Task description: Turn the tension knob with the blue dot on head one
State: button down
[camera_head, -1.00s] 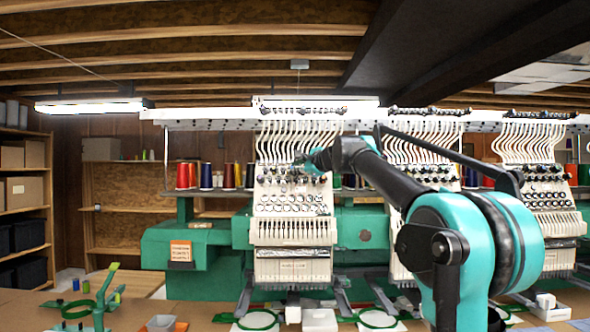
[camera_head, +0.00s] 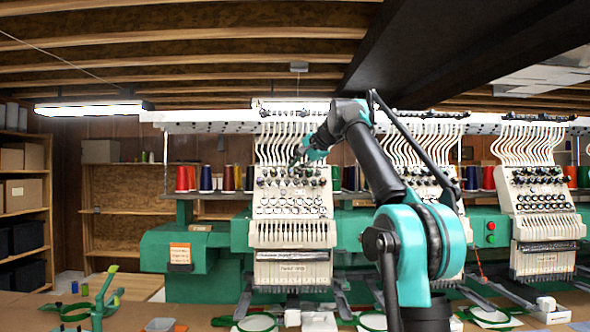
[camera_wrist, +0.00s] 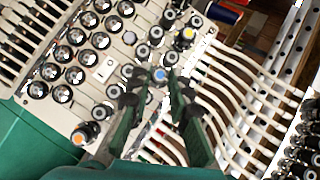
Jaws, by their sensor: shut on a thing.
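The left embroidery head (camera_head: 290,205) is a pale panel with rows of knobs. In the wrist view the knob with the blue dot (camera_wrist: 160,75) sits among dark-rimmed knobs on the panel. My gripper (camera_wrist: 158,90) has its dark fingertips on both sides of this knob and is shut on it. The blue dot stays visible between the tips, while the knob's sides are mostly hidden. In the head view my gripper (camera_head: 299,157) is at the upper knob rows of the left head, small and partly merged with the knobs.
White thread tubes (camera_wrist: 225,90) run just beside the fingers. Another head (camera_head: 543,205) stands to the right. Thread cones (camera_head: 205,178) stand left of the head. Hoops (camera_head: 257,322) lie below.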

jog(key=shift+n, duration=0.3)
jog(key=c, duration=1.4)
grip_release()
jog(key=v, duration=1.2)
jog(key=shift+a+r, duration=0.1)
